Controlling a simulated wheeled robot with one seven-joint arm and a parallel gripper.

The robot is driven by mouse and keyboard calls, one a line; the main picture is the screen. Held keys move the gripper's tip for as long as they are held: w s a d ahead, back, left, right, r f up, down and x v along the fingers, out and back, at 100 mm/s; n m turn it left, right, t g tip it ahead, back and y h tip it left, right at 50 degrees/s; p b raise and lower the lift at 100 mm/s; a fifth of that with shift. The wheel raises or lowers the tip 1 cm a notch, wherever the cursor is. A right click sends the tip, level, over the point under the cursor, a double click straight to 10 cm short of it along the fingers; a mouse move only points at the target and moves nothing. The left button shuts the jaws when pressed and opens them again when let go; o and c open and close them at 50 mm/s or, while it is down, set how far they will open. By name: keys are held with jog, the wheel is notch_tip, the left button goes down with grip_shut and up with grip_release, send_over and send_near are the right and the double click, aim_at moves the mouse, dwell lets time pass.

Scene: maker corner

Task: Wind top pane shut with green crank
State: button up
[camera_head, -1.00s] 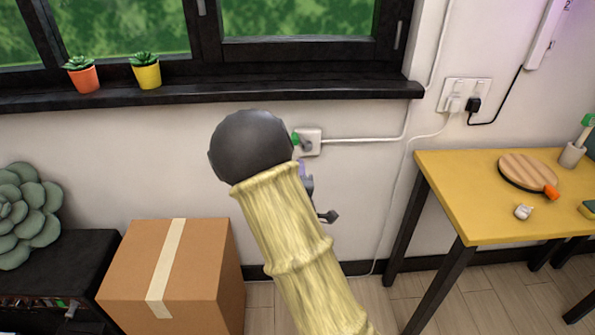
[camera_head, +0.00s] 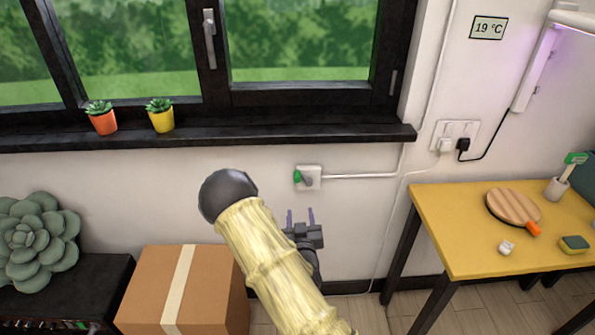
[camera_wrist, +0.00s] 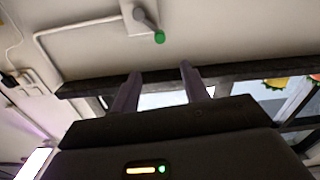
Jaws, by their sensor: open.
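The green crank (camera_head: 297,176) sits on a small white wall box (camera_head: 312,178) below the window sill. In the wrist view its green knob (camera_wrist: 160,38) and grey crank arm (camera_wrist: 146,19) show beyond my fingertips. My gripper (camera_head: 300,212) is open and empty, below the crank and apart from it, with its two fingers pointing up. The fingers also show spread in the wrist view (camera_wrist: 160,70). The dark-framed window (camera_head: 300,93) shows only its lower part in the head view; I cannot make out the top pane there.
Orange (camera_head: 104,122) and yellow (camera_head: 161,120) plant pots stand on the dark sill (camera_head: 210,135). A cardboard box (camera_head: 215,290) stands on the floor at lower left. A yellow table (camera_head: 460,220) is at right. A white conduit (camera_head: 360,176) runs right from the wall box.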

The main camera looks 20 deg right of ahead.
aim_at(297, 180)
jog(key=shift+w, duration=0.1)
dwell(0.3)
jog(key=p+x, duration=0.2)
jog(key=x, duration=1.4)
jog(key=shift+w, duration=0.3)
jog(key=shift+w+d+f, duration=0.1)
jog(key=shift+w+d, duration=0.1)
grip_shut()
